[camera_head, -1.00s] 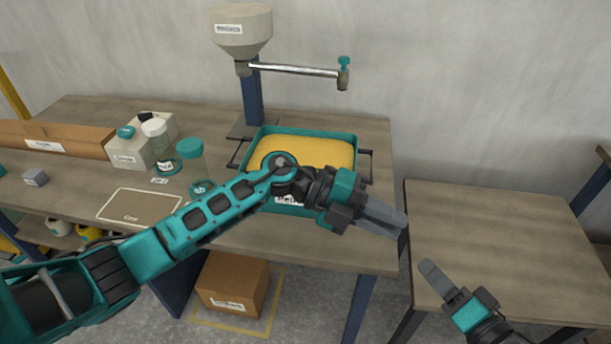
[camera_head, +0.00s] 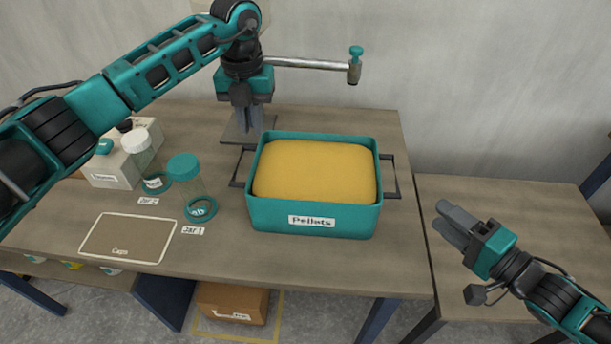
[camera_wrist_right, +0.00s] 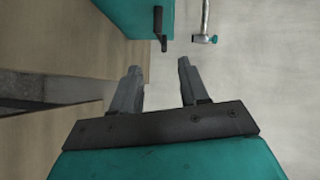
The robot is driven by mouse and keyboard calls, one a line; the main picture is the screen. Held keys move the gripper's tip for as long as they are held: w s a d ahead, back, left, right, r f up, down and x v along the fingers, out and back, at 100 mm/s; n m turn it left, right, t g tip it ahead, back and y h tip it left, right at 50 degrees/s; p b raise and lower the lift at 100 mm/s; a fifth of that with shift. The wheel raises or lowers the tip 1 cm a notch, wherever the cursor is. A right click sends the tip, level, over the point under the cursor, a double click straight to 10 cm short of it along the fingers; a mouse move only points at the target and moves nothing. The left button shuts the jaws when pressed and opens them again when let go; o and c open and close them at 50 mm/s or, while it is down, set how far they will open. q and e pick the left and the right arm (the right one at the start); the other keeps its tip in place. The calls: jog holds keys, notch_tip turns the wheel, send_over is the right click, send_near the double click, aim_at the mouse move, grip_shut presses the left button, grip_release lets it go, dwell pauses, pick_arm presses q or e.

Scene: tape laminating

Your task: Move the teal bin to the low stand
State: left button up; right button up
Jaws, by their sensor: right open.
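The teal bin (camera_head: 310,220), labelled "Pellets" and full of yellow pellets, stands upright on the workbench. It has a dark handle on each side; the right handle (camera_head: 392,178) is clear of any gripper. The low stand (camera_head: 520,200) is the lower wooden surface at the right, with its top bare. My left gripper (camera_head: 249,132) points down behind the bin's left handle (camera_head: 238,168), and I cannot tell its opening. My right gripper (camera_head: 447,222) is open and empty, right of the bin. Its fingers (camera_wrist_right: 157,78) show apart in the right wrist view, with part of the bin (camera_wrist_right: 140,15) ahead.
A dispenser arm with a teal knob (camera_head: 355,52) reaches out behind the bin. Left of the bin are a teal-lidded jar (camera_head: 185,168), a white-lidded jar (camera_head: 137,145) and a "Caps" mat (camera_head: 128,238). A cardboard box (camera_head: 230,303) lies below the bench.

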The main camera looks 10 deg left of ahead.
aim_at(257, 167)
pick_arm(q)
jog(key=shift+w+a+r, duration=0.1)
jog(key=shift+a, duration=0.05)
notch_tip(257, 167, down, 13)
jog(key=shift+r, duration=0.1)
pick_arm(e)
jog(key=x, duration=1.3)
pick_arm(q)
grip_shut()
pick_arm(e)
jog(key=c, duration=0.3)
grip_shut()
